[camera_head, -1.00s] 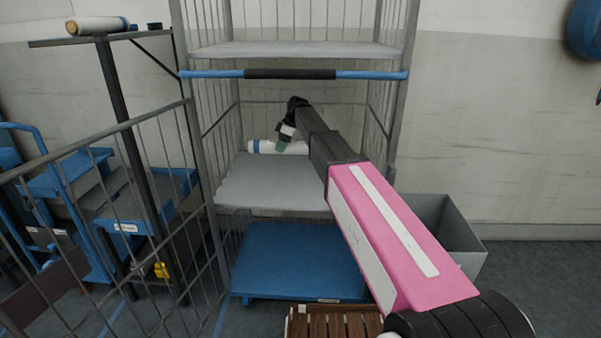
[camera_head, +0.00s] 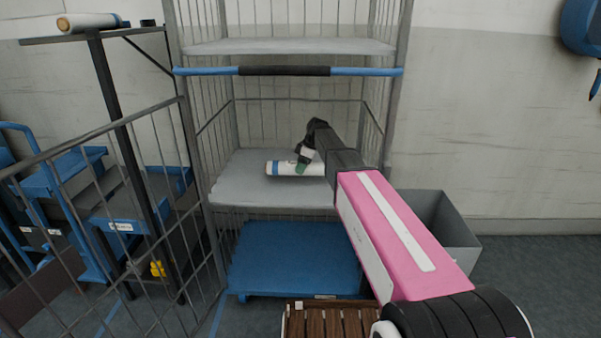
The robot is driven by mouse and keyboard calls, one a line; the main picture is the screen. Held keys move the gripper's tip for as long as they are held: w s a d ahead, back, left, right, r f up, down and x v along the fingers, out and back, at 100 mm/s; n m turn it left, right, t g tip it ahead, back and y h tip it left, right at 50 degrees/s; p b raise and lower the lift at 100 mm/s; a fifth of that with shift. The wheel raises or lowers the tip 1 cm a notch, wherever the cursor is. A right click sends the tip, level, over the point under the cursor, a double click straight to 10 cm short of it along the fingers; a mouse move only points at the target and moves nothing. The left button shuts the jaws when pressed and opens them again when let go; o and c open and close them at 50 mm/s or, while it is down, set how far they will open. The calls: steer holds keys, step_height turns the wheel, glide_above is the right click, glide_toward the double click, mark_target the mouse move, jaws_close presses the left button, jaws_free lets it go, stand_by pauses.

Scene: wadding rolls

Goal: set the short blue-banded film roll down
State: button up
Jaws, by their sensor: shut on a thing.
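The short blue-banded film roll (camera_head: 283,168) is white with a blue band near its left end. It lies level, crosswise, at the middle grey shelf (camera_head: 255,191) of the cage trolley, over the shelf's right half. My gripper (camera_head: 303,168) is shut on the roll from above, toward its right part. My arm hides the roll's right end. I cannot tell whether the roll touches the shelf or is slightly above it.
Another blue-banded roll (camera_head: 92,22) lies on a high ledge (camera_head: 60,38) at the left. A blue-and-black bar (camera_head: 290,71) crosses the trolley front above my arm. The shelf is clear left of the roll. A grey bin (camera_head: 455,225) stands at the right.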

steer(key=shift+f, duration=1.2)
steer(key=shift+f, duration=0.1)
steer(key=o, duration=1.2)
steer(key=v, duration=1.2)
